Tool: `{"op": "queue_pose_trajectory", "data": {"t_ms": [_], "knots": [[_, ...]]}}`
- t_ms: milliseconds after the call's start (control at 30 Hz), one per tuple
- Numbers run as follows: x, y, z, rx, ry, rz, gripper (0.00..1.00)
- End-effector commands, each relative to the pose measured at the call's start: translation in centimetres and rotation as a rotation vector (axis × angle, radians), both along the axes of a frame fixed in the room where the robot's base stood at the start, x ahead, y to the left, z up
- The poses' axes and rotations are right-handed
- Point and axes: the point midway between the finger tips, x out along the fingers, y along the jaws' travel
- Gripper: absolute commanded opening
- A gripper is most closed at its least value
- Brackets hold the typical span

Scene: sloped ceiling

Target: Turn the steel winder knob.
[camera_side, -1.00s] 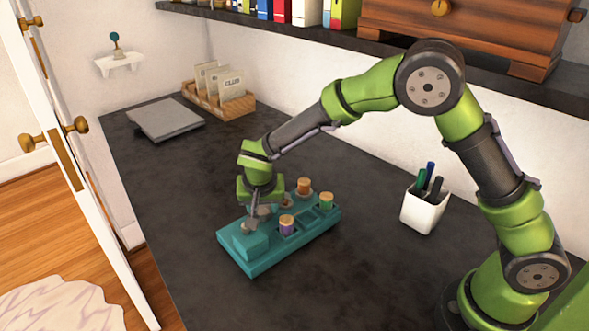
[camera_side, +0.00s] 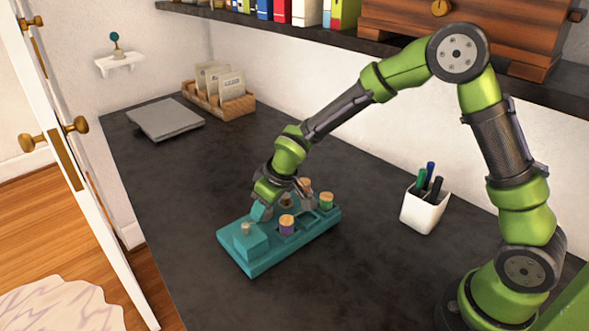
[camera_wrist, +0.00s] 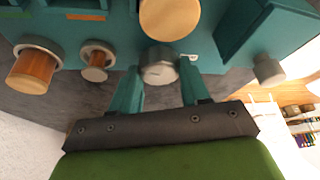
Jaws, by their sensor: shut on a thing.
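The teal winder base (camera_side: 262,262) lies on the dark desk. In the wrist view, a short steel knob (camera_wrist: 160,72) stands at the middle of the teal base (camera_wrist: 120,28), beside a round wooden spool top. My gripper (camera_wrist: 159,85) has its two teal fingers on either side of this knob, shut on it. In the side view, my gripper (camera_side: 264,210) is tilted low over the back left part of the base and hides the knob. A second, smaller steel post (camera_side: 246,229) stands on the raised block at the left end.
A white pen cup (camera_side: 424,210) is to the right. A laptop-like grey slab (camera_side: 166,118) and a wooden card rack (camera_side: 236,105) are farther back.

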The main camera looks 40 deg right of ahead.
Motion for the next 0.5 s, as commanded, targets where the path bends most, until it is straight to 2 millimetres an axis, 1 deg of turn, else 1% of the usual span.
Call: {"op": "queue_pose_trajectory", "data": {"t_ms": [33, 500], "knots": [[0.05, -0.26, 0.03, 0.002, 0.002, 0.038, 0.15], [0.21, -0.37, 0.00, 0.002, 0.001, 0.455, 0.15]]}}
